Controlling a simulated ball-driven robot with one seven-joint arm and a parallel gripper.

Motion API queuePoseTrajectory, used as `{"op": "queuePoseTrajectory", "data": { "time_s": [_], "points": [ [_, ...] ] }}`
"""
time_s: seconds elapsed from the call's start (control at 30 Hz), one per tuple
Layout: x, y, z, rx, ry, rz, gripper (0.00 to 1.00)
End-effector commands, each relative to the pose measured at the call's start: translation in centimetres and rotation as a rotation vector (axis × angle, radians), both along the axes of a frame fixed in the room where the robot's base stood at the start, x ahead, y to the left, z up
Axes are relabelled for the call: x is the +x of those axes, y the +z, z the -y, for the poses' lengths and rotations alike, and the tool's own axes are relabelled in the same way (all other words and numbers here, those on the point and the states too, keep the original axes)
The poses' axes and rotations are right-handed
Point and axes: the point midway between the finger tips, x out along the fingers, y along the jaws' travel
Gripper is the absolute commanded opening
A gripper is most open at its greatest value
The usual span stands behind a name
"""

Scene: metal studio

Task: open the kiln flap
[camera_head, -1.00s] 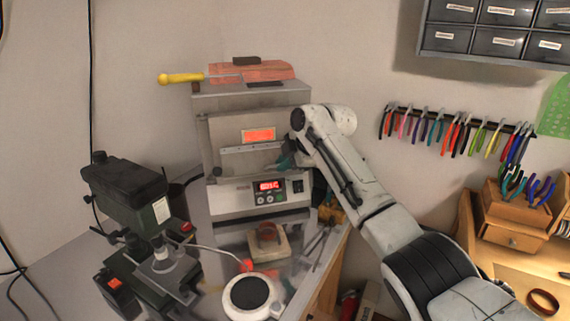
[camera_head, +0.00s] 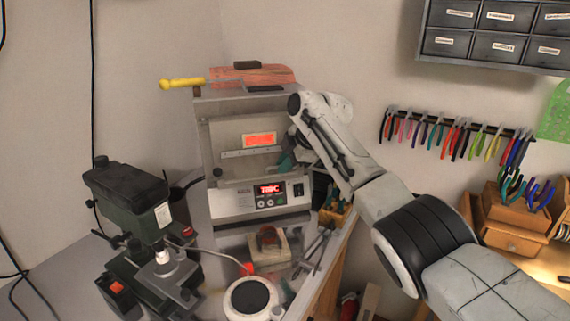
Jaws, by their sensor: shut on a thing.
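The kiln (camera_head: 215,107) is a grey metal box on the bench at the centre left. Its flap (camera_head: 222,137) is a grey front panel with a glowing orange label or window and a pale horizontal handle bar (camera_head: 245,153). The flap looks close to upright; I cannot tell whether a gap shows. My gripper (camera_head: 287,163) is at the right end of the bar, with a dark teal part showing. It is shut on the bar there, though the arm hides most of the grip.
A control panel with a red display (camera_head: 270,188) sits below the flap. A yellow-handled tool (camera_head: 182,84) lies on top. A dark drill press (camera_head: 128,200) stands left, a round white-rimmed plate (camera_head: 250,297) in front. Pliers hang on the right wall.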

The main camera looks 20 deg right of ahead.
Motion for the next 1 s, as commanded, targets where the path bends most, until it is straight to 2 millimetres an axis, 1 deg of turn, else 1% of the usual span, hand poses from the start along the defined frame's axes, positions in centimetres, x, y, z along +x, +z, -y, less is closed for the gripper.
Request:
{"op": "queuePoseTrajectory", "data": {
  "time_s": [0.07,0.1,0.3,0.33,0.57,0.73,0.9,1.0],
  "points": [
    [0.0,0.0,0.0,-0.001,-0.001,0.001,0.00],
    [0.0,0.0,0.0,-0.001,-0.001,0.001,0.13],
    [0.0,0.0,0.0,-0.001,-0.001,0.001,0.32],
    [0.0,0.0,0.0,-0.001,-0.001,0.001,0.34],
    [0.0,0.0,0.0,0.000,0.000,0.001,0.34],
    [-0.3,0.6,0.3,0.002,0.001,0.003,0.34],
    [-1.2,2.1,1.1,0.000,-0.001,0.005,0.34],
    [-2.1,3.6,1.8,0.001,0.000,0.006,0.34]
  ]
}}
